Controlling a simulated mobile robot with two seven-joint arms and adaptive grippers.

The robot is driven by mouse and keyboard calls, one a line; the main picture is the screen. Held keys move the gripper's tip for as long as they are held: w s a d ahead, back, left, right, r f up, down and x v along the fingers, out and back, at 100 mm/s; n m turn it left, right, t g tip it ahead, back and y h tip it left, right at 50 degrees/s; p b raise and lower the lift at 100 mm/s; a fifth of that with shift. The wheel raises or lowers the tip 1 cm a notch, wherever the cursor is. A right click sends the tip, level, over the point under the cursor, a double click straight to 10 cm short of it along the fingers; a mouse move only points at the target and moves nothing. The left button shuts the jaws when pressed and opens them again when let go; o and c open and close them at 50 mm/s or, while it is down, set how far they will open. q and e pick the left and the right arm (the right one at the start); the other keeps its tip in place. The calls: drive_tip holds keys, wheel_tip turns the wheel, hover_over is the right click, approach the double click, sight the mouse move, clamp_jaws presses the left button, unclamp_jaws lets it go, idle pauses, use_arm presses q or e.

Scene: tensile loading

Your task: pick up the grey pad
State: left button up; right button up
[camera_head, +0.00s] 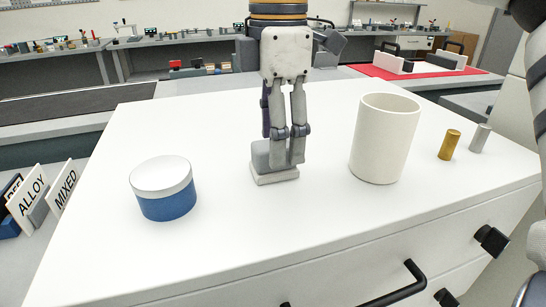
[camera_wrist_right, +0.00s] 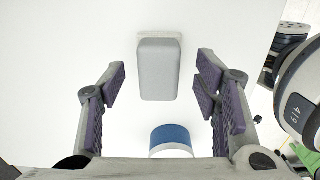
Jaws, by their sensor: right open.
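The grey pad (camera_head: 262,157) is a small rounded block on a pale base, lying on the white countertop. My right gripper (camera_head: 286,160) points down right at it and hides part of it in the head view. In the right wrist view the pad (camera_wrist_right: 160,68) lies between and slightly beyond the purple-padded fingers of the right gripper (camera_wrist_right: 160,85). The fingers are spread wide, with a gap to the pad on both sides. My left gripper is not in view.
A blue tub with a white lid (camera_head: 163,190) stands to the left. A white cup (camera_head: 385,138), a brass cylinder (camera_head: 449,145) and a silver cylinder (camera_head: 480,138) stand to the right. The counter in front of the pad is clear.

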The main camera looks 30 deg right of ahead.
wheel_tip(320, 180, down, 2)
drive_tip(key=shift+f, duration=0.1)
drive_tip(key=c, duration=1.3)
drive_tip(key=shift+o, duration=0.2)
wheel_tip(320, 180, up, 3)
drive_tip(key=shift+w+r, duration=0.1)
drive_tip(key=s+a+r, duration=0.5)
drive_tip(key=s+r, duration=0.5)
drive_tip(key=s, duration=0.3)
drive_tip(key=shift+s, duration=0.1)
